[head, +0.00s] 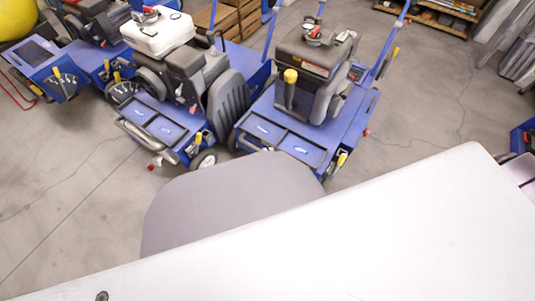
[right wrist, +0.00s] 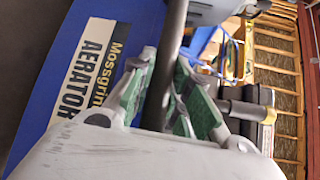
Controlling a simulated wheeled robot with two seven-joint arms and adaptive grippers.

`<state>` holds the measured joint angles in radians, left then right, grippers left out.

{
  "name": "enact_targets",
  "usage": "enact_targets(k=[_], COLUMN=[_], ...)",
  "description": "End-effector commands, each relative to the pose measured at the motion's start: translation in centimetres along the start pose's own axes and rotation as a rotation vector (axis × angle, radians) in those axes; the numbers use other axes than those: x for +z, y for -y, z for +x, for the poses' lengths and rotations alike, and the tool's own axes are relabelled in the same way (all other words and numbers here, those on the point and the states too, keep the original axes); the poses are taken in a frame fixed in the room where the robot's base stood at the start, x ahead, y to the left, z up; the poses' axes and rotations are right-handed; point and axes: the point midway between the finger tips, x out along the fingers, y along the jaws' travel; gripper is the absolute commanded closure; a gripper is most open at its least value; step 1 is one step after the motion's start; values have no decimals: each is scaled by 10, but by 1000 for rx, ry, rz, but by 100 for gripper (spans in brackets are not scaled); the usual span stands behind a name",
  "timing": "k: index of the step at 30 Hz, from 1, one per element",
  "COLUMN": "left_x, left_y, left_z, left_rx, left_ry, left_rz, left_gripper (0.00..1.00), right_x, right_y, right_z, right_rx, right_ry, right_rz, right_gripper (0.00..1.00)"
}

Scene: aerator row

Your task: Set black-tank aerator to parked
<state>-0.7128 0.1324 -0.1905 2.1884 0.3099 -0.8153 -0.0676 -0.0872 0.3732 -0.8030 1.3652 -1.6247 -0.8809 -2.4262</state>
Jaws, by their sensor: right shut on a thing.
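The black-tank aerator (head: 362,115) stands right of centre in the head view, a blue machine with a dark tank (head: 305,52) on top. A yellow-capped dark post (head: 290,80) rises at its front, and a yellow grip (head: 341,160) shows at its lower right corner. In the right wrist view, my right gripper (right wrist: 163,95) has green-padded fingers closed around a dark bar (right wrist: 175,30). Beside it is a blue panel (right wrist: 95,20) with a label reading "AERATOR". My own arm covers the lower head view, hiding the right gripper there. My left gripper is not seen.
A white-tank aerator (head: 158,32) stands close on the left, with another blue machine (head: 50,82) beyond it. Wooden crates (head: 225,20) and a shelf (head: 430,15) are at the back. Grey concrete floor (head: 430,110) is clear to the right.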

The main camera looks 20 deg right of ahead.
Motion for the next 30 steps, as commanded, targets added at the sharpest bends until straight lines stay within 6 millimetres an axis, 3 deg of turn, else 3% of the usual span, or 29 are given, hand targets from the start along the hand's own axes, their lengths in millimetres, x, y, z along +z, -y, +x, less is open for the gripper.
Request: enact_targets(k=[1,5,6,10,30], left_x=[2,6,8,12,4], left_y=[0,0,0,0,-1], left_z=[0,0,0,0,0], left_rx=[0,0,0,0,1], left_ry=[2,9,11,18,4], left_rz=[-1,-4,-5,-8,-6], left_gripper=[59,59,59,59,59], right_x=[-8,-8,-8,-7,-2], right_y=[3,4,4,4,6], right_z=[6,6,6,5,1], right_rx=[-9,-9,-9,-9,-4], right_ry=[-13,-14,-14,-13,-6], right_rz=[-4,-4,-4,-3,1], right_gripper=[100,100,77,61,59])
